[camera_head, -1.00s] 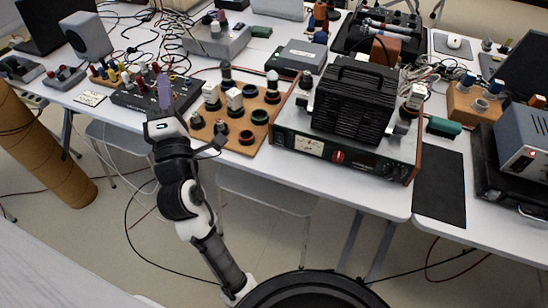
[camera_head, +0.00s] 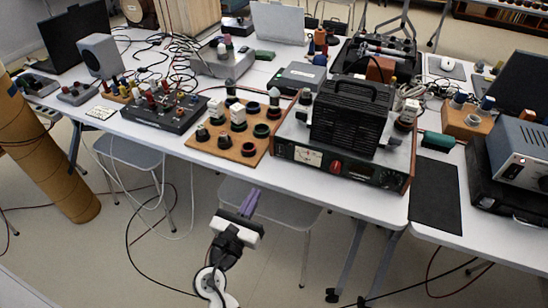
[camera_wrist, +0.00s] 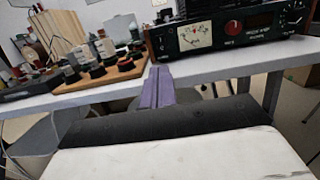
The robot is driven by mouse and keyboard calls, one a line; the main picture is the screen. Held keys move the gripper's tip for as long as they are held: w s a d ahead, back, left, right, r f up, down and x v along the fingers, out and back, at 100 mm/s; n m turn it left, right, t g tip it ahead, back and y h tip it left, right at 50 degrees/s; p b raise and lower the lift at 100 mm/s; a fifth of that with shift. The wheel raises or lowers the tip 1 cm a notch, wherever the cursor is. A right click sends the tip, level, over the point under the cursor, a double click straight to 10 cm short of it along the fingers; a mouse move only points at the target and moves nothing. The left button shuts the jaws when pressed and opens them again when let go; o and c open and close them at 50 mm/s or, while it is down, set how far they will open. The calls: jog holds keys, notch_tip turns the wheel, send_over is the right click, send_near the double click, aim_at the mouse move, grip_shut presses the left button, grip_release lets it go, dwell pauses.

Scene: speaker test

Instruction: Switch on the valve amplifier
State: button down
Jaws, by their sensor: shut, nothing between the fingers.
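The valve amplifier (camera_head: 341,164) stands at the front edge of the table, right of centre in the head view. It has a dark front panel with a pale meter at the left and a red knob (camera_head: 335,167) near the middle. A black ribbed box with a handle (camera_head: 351,118) sits on top of it. In the wrist view the amplifier's front (camera_wrist: 230,29) shows at the upper right. My gripper (camera_head: 251,203) is shut and empty, with purple fingers, in front of the table and left of the amplifier. The fingers (camera_wrist: 157,86) point towards the table edge and touch nothing.
A wooden board with several knobs and terminals (camera_head: 213,150) lies left of the amplifier. A black mat (camera_head: 436,195) lies to its right, near a blue-grey instrument (camera_head: 525,150). A chair (camera_head: 275,205) stands under the table. The floor before the table is largely clear.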

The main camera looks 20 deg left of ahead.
aim_at(279, 147)
jog(key=w+p, duration=0.1)
jog(key=w, duration=0.3)
jog(key=w+r+p, duration=0.1)
jog(key=w, duration=0.4)
jog(key=w+r+p, duration=0.1)
jog(key=w, duration=0.4)
jog(key=shift+d, duration=0.2)
